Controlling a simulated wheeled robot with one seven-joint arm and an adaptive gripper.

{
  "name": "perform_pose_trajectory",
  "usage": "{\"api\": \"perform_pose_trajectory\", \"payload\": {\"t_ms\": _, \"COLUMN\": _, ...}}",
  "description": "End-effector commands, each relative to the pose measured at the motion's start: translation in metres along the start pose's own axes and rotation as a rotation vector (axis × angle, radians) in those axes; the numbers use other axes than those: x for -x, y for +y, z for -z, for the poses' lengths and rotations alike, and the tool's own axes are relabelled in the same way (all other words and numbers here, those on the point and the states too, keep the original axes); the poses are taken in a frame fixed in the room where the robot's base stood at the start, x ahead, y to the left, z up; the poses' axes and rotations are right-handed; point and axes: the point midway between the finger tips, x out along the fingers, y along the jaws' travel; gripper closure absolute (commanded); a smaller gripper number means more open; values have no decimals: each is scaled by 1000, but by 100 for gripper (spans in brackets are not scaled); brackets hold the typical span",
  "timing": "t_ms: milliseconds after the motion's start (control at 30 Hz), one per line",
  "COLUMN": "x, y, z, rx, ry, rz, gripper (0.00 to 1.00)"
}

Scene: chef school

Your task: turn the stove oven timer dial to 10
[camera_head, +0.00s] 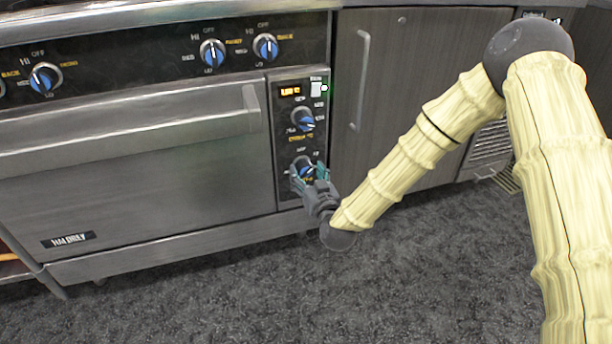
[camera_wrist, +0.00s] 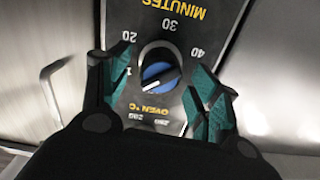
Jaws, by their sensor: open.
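The timer dial (camera_wrist: 158,76) is a round blue-faced knob with a dark rim on the oven's black control panel. Numbers 20, 30 and 40 and the word MINUTES show around it in the wrist view. A partly covered "1" is at its left, by the finger. Its white line runs slantwise from lower left to upper right. My gripper (camera_wrist: 150,70) is open, with one teal finger on each side of the dial and visible gaps between. In the head view my gripper (camera_head: 309,175) is at the lower knob and partly hides it.
An upper oven knob (camera_head: 303,121) and a lit orange display (camera_head: 290,91) sit above the timer dial. The oven door handle (camera_head: 130,135) is to the left. A dark cabinet (camera_head: 400,110) stands to the right. The floor in front is clear.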

Motion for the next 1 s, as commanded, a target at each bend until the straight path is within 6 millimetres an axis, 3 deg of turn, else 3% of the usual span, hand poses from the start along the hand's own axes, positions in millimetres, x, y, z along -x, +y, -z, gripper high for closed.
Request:
{"api": "perform_pose_trajectory", "payload": {"t_ms": 200, "x": -16, "y": 0, "z": 0, "rx": 0, "ry": 1, "rz": 0, "gripper": 38}}
{"api": "perform_pose_trajectory", "payload": {"t_ms": 533, "x": -19, "y": 0, "z": 0, "rx": 0, "ry": -1, "rz": 0, "gripper": 38}}
{"api": "perform_pose_trajectory", "payload": {"t_ms": 800, "x": -18, "y": 0, "z": 0, "rx": 0, "ry": -1, "rz": 0, "gripper": 83}}
{"api": "perform_pose_trajectory", "payload": {"t_ms": 1000, "x": -18, "y": 0, "z": 2, "rx": -19, "ry": -1, "rz": 0, "gripper": 83}}
